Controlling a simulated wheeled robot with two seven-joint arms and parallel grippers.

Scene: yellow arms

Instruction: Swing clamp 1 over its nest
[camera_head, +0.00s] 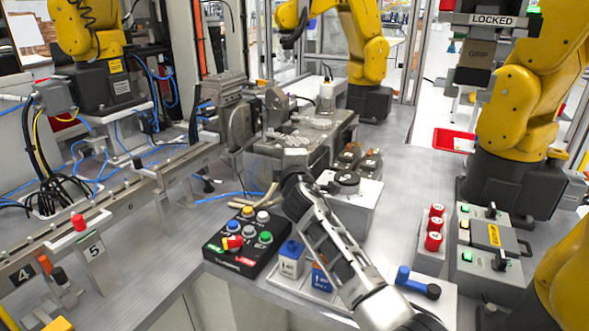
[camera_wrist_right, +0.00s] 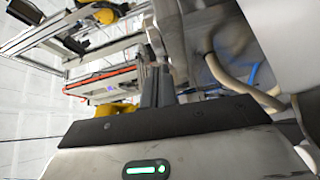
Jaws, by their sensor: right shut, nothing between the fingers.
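My right arm reaches in from the lower right of the head view. Its gripper (camera_head: 293,158) is at the near edge of a grey metal fixture (camera_head: 335,128); the fingers are small and partly hidden there. In the right wrist view the two fingers (camera_wrist_right: 157,86) stand together, shut and empty. Dark parts with round tops (camera_head: 347,154) stand right of my gripper, and another dark round part (camera_head: 345,178) sits on a grey block (camera_head: 362,196). No readable label shows which part is clamp 1 or its nest. My left gripper is out of view.
A black button box (camera_head: 240,243) and blue-and-white containers (camera_head: 291,258) stand near my forearm. Red-capped posts (camera_head: 434,232) and a grey control box (camera_head: 490,248) stand right. A conveyor rail (camera_head: 125,205) runs left. Yellow robot arms (camera_head: 518,110) surround the bench.

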